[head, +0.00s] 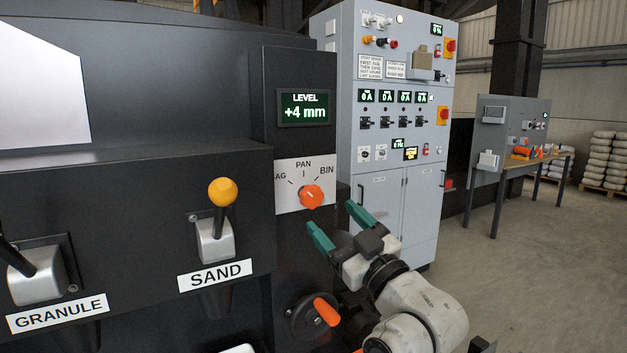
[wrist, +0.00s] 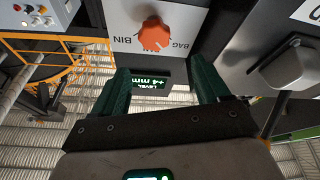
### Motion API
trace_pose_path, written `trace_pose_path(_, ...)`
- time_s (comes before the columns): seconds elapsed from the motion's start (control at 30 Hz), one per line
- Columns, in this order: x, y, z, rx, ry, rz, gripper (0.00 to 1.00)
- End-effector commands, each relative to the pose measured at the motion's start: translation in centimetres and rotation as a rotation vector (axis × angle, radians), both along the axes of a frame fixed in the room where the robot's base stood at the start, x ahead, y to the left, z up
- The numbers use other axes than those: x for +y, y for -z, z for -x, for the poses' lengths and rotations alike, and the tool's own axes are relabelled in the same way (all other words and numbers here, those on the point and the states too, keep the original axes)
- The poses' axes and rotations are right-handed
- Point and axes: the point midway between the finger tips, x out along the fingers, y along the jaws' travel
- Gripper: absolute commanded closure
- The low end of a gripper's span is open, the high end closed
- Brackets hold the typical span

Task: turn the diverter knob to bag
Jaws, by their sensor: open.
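The diverter knob (head: 311,196) is orange and sits on a white plate (head: 289,170) marked PAN, BIN and a partly cut-off BAG, below the level display. Which mark it points to is too small to tell surely. The knob also shows in the wrist view (wrist: 155,38), upside down, beyond the fingertips, partly covering the PAN mark. My gripper (head: 336,225) is open and empty, with two green fingers, just below and right of the knob. In the wrist view my gripper (wrist: 162,82) has its fingers apart, with clear space between them and the knob.
A level display (head: 305,107) reads +4 mm above the plate. A SAND lever (head: 220,210) with a yellow ball stands out to the left. A grey control cabinet (head: 390,130) stands behind, and open floor lies to the right.

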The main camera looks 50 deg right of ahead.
Motion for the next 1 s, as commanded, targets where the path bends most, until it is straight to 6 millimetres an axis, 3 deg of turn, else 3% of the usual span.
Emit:
trace_pose_path(0.1,-0.2,1.2,0.5,-0.049,-0.038,-0.153,0.25)
trace_pose_path(0.3,-0.6,1.4,0.3,-0.080,-0.054,-0.218,0.25)
trace_pose_path(0.8,-2.4,-1.9,-7.1,-0.078,-0.053,-0.215,0.25)
trace_pose_path(1.0,-2.8,-2.3,-8.6,-0.078,-0.051,-0.215,0.25)
